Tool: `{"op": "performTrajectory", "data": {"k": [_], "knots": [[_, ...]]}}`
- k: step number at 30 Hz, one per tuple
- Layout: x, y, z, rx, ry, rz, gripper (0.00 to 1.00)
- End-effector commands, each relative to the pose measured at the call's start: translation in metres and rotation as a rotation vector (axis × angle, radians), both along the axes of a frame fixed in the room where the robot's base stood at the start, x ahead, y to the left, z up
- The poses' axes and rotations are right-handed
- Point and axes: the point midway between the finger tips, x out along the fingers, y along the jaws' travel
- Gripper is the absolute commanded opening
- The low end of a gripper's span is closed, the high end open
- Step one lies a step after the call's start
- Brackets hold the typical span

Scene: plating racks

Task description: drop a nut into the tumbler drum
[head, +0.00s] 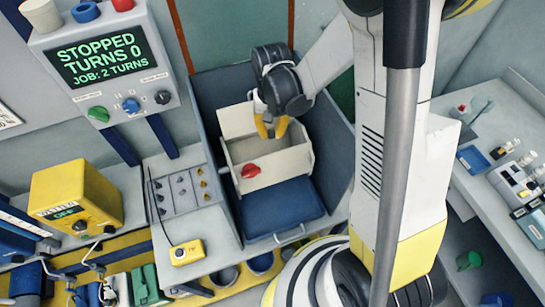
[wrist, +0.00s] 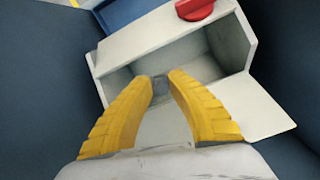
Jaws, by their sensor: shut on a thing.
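The tumbler drum (head: 285,170) is a cream box with a red knob (head: 250,171) on its front, its top open. It also shows in the wrist view (wrist: 160,32), with its flap (wrist: 258,106) swung out. My gripper (head: 270,131) is over the drum's opening, yellow fingers pointing down. In the wrist view, my gripper's fingertips (wrist: 160,85) are close together over the drum's inside, shut on a small grey nut (wrist: 160,88). The nut's outline is hard to make out. In the head view the nut is hidden by the fingers.
A blue cabinet (head: 204,100) surrounds the drum, with a blue lid (head: 283,208) in front. A grey tray (head: 184,188) holding several small parts lies to the left. A control box (head: 105,55) reads STOPPED, TURNS 0, JOB: 2 TURNS. A yellow box (head: 75,195) stands farther left.

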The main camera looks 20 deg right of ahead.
Motion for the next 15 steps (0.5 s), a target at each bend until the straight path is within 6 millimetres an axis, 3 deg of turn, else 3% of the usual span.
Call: {"op": "performTrajectory", "data": {"k": [9,10,11,12,15], "knots": [[-0.0003,0.0,-0.0056,0.0,0.0,0.0,0.0],[-0.0003,0.0,-0.0056,0.0,0.0,0.0,0.26],[-0.0002,0.0,-0.0056,0.0,0.0,0.0,0.35],[-0.0002,0.0,-0.0056,0.0,0.0,0.0,0.42],[-0.0002,0.0,-0.0055,0.0,0.0,0.0,0.42]]}}
